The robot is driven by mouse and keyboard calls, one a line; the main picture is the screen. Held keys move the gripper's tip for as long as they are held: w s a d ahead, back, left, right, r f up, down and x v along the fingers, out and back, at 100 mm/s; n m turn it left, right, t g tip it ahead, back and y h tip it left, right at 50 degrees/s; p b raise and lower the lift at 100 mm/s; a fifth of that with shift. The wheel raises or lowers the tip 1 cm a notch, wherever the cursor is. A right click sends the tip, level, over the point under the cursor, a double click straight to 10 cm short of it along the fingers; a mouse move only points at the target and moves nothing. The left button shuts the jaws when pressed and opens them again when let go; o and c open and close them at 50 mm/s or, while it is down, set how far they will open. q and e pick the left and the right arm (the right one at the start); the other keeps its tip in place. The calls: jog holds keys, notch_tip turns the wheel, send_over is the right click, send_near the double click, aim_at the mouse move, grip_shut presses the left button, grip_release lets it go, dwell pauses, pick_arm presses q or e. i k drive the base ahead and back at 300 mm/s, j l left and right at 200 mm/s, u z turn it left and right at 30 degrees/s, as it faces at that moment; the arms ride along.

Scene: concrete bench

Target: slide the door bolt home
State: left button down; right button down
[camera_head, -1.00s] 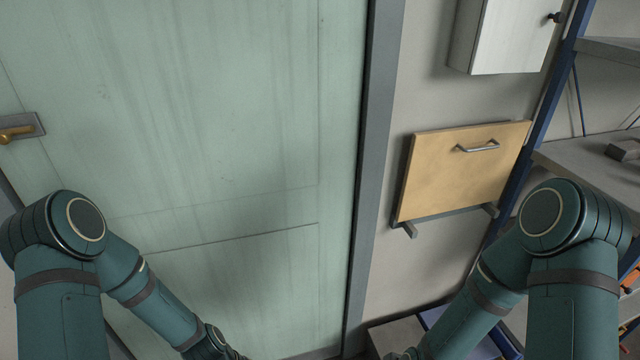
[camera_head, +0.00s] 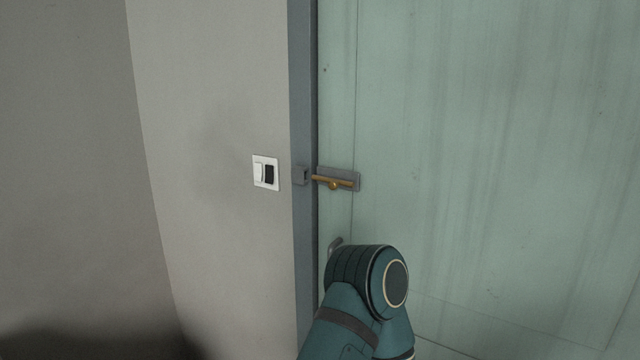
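The door bolt (camera_head: 335,181) is a brass rod with a round knob on a grey plate, fixed near the left edge of the pale green door (camera_head: 470,140). The bolt's left end points at a small grey keeper (camera_head: 300,175) on the door frame. A narrow gap seems to separate the two, though it is too small to be sure. My arm comes up from the bottom, with its elbow below the bolt. Neither of my grippers is in view.
A light switch (camera_head: 265,172) is on the grey wall left of the dark door frame (camera_head: 301,90). The wall at the far left is bare.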

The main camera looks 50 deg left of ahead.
aim_at(333, 183)
jog(key=j+u, duration=0.1)
jog(key=u, duration=1.4)
